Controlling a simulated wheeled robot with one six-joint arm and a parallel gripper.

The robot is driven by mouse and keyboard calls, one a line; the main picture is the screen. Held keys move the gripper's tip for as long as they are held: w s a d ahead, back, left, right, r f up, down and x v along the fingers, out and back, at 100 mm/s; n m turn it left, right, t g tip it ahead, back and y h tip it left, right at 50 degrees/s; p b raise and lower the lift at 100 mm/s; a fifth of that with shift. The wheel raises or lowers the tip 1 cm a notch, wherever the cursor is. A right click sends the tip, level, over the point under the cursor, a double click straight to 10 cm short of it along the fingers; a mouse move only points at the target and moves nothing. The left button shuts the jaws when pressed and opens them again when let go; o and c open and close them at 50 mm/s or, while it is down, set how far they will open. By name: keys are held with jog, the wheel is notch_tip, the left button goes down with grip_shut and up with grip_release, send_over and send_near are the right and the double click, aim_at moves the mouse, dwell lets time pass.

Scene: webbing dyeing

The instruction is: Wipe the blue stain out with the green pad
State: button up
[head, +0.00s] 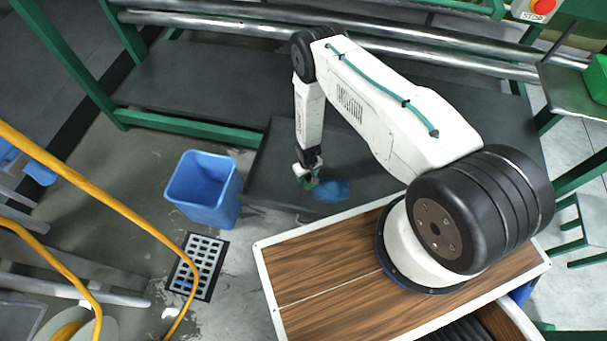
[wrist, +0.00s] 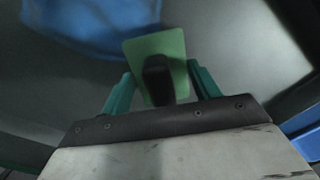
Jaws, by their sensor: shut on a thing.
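The blue stain (head: 332,190) is an uneven patch on the dark grey surface (head: 262,185) in front of my base. In the wrist view the stain (wrist: 90,22) fills the upper left. My gripper (head: 308,178) is at the stain's left side in the head view. In the wrist view its teal fingers (wrist: 160,92) are shut on the black handle of the green pad (wrist: 155,46). The pad's upper left corner lies close to the stain's edge. I cannot tell whether the pad touches the surface. In the head view the pad is mostly hidden by the gripper.
A blue bin (head: 203,187) stands on the floor left of the dark surface. A floor drain grate (head: 198,266) lies below it. Yellow hoses (head: 110,203) cross the left side. Steel rollers (head: 230,27) run along the back. The dark surface right of the stain is under my arm.

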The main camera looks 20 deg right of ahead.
jog(key=shift+w+a+r, duration=0.1)
jog(key=shift+r, duration=3)
